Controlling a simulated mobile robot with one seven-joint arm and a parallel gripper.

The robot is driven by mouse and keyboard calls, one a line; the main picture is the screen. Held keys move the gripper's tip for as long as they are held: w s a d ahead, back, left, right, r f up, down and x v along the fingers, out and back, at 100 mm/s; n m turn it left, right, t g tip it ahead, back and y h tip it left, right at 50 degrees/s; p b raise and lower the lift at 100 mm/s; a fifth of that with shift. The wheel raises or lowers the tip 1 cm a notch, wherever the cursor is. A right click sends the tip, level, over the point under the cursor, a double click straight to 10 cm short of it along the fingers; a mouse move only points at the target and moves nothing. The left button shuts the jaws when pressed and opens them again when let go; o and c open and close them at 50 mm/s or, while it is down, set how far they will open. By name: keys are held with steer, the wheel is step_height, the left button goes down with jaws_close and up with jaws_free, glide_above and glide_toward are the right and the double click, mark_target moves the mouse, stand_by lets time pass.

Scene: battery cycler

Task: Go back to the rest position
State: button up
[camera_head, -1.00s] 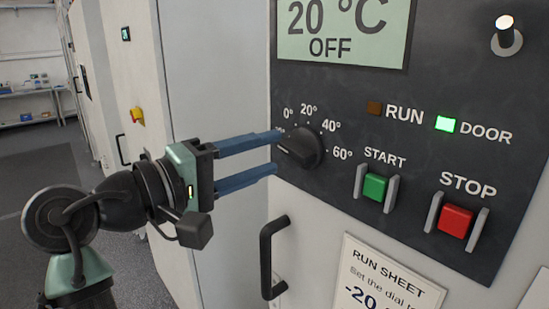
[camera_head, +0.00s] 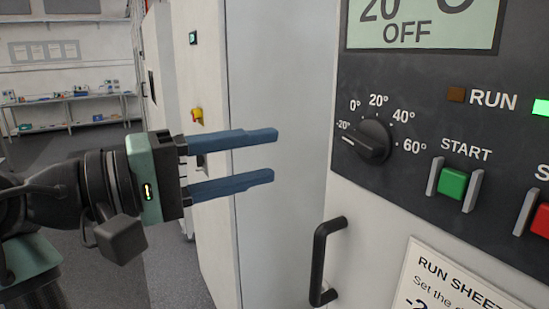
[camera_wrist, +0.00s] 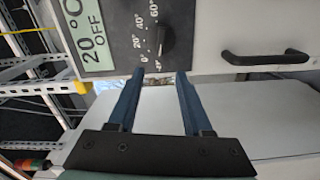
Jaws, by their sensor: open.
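My gripper (camera_head: 274,156) is open and empty, with its two blue fingers apart and pointing right toward the cycler panel. It is clear of the black dial (camera_head: 368,141), with a gap between the fingertips and the panel. The dial's pointer is turned toward the -20° mark. In the wrist view the dial (camera_wrist: 161,41) lies ahead of the open fingertips (camera_wrist: 158,75). The display (camera_head: 424,24) shows 20 °C and OFF.
The panel has a dark RUN lamp (camera_head: 456,95), a lit green DOOR lamp (camera_head: 541,107), a green START button (camera_head: 453,183) and a red STOP button (camera_head: 542,220) between guards. A black door handle (camera_head: 322,262) juts out below. Shelves (camera_head: 70,110) stand far left.

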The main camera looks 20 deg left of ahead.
steer(key=w+d+r+m+t+y+b, duration=0.1)
steer(key=w+d+r+m+t+y, duration=0.1)
steer(key=w+d+t+y, duration=0.4)
steer(key=s+d+r+m+t+y, duration=0.2)
steer(key=s+d+r+t+y, duration=0.1)
steer(key=s, duration=0.4)
steer(key=s+d+r+m+t+y, duration=0.3)
steer(key=s+r+t, duration=0.2)
steer(key=s+r, duration=0.1)
steer(key=shift+s+d+r+t+y+b, duration=0.3)
steer(key=shift+s+y+b, duration=0.1)
steer(key=shift+s, duration=0.1)
steer(key=shift+a, duration=0.1)
